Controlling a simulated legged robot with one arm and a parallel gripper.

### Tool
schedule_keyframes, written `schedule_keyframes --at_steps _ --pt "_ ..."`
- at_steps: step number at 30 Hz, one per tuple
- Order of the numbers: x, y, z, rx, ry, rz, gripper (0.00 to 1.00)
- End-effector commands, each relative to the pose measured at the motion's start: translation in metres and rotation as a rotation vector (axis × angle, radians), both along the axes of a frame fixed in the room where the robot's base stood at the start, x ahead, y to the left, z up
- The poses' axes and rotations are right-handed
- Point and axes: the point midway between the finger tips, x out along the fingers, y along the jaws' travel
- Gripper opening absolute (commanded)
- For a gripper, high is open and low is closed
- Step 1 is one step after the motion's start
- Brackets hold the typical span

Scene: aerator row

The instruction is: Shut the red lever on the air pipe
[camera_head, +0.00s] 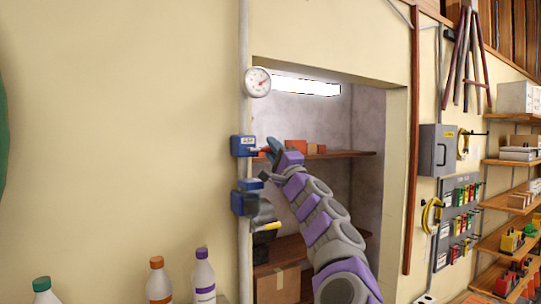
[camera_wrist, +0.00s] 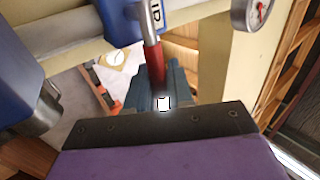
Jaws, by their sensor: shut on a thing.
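The air pipe (camera_head: 244,45) runs upright along the wall left of the alcove. A blue valve (camera_head: 241,146) sits on it, and its red lever (camera_head: 261,151) sticks out to the right, across the pipe's line. My gripper (camera_head: 272,151) reaches in from the lower right and is shut on the lever's outer part. In the wrist view the red lever (camera_wrist: 153,58) runs down from the blue valve body (camera_wrist: 182,12) between my blue-grey fingers (camera_wrist: 158,90). The lever's tip is hidden between the fingers.
A second blue valve (camera_head: 243,203) sits lower, close under my gripper, with a yellow-ended part (camera_head: 267,227) beside it. A round gauge (camera_head: 257,82) is above. Alcove shelves (camera_head: 345,154) hold boxes behind. Bottles (camera_head: 204,278) stand at lower left.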

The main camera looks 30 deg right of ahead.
Motion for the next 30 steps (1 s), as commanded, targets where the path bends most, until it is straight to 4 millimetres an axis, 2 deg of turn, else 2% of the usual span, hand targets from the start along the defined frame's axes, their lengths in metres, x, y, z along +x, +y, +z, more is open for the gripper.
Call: schedule_keyframes --at_steps 17,18,21,23,30 --pt "0.0027 -0.0039 -0.0082 0.036 0.01 -0.006 0.0" --pt "0.0029 -0.0039 -0.0084 0.036 0.01 -0.006 0.23" --pt "0.0034 -0.0033 -0.0084 0.035 0.01 -0.005 0.33" --pt "0.0036 -0.0029 -0.0079 0.035 0.009 -0.006 0.38" --pt "0.0029 -0.0017 -0.0061 0.033 0.007 -0.003 0.38"
